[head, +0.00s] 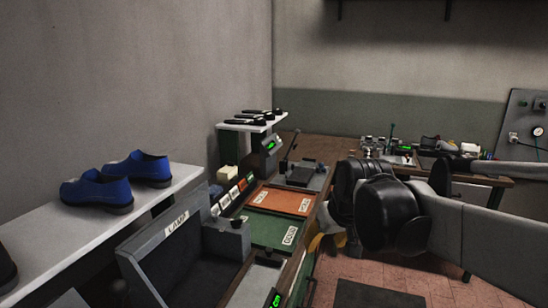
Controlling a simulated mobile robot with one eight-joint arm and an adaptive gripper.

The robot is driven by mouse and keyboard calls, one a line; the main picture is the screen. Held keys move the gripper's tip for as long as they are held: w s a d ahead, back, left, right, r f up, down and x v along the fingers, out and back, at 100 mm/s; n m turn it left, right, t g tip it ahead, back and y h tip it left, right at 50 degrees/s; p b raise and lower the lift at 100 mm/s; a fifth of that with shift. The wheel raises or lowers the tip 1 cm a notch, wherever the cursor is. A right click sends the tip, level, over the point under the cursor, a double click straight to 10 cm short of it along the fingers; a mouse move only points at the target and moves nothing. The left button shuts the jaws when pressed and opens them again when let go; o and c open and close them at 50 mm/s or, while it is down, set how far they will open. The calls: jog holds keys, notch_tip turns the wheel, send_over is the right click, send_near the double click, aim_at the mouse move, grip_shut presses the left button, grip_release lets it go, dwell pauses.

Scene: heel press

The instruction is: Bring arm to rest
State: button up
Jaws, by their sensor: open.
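My arm reaches in from the right edge, with grey links and bulky black joints at its wrist.
Blue shoes (118,183) stand on a white shelf (150,212) at left. A second bench (480,178) with small tools stands behind my arm. Tiled floor (325,285) and a dark mat (378,295) lie below.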

jog(key=s+d+f+m, duration=0.1)
jog(key=s+d+f, duration=0.2)
jog(key=s, duration=0.7)
jog(key=s+d+f+m+t+h, duration=0.1)
jog(key=s+d+f, duration=0.2)
jog(key=s, duration=0.6)
jog(key=shift+s+d+m+t, duration=0.3)
jog(key=shift+s+d, duration=0.1)
jog(key=shift+d, duration=0.15)
jog(key=shift+f, duration=0.1)
dwell(1.1)
